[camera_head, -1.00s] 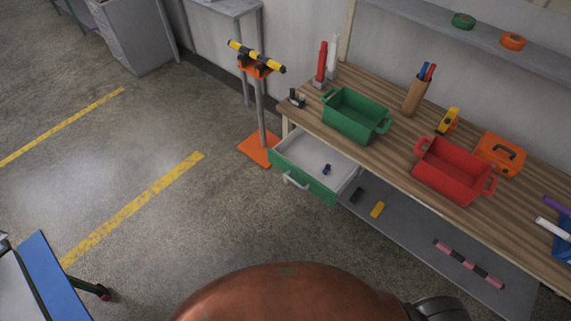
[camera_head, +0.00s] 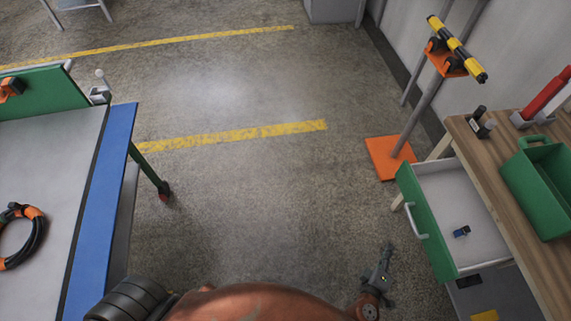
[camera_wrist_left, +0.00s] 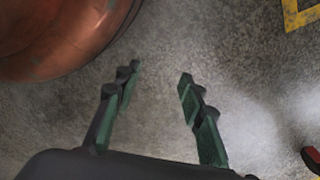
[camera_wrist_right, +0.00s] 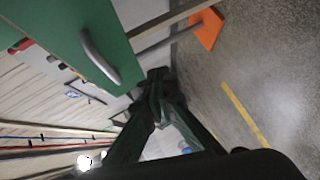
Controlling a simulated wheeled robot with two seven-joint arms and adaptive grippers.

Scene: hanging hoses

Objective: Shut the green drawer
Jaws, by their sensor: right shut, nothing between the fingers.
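The green drawer (camera_head: 429,236) is pulled out from under the wooden workbench at the right of the head view. Its light interior shows, with a small dark blue item inside. Its grey handle (camera_head: 416,221) faces left. My right gripper (camera_head: 388,249) is shut and empty, left of the drawer front and apart from it. In the right wrist view the green front (camera_wrist_right: 58,38) and handle (camera_wrist_right: 98,60) lie up and left of the shut fingers (camera_wrist_right: 157,76). My left gripper (camera_wrist_left: 160,72) is open and empty above bare floor in the left wrist view.
The workbench top (camera_head: 552,268) holds a green bin (camera_head: 545,188). An orange-footed stand (camera_head: 388,158) with a yellow-black bar is behind the drawer. A blue-edged table (camera_head: 98,205) with a coiled hose (camera_head: 30,245) is at left. The floor between is clear.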

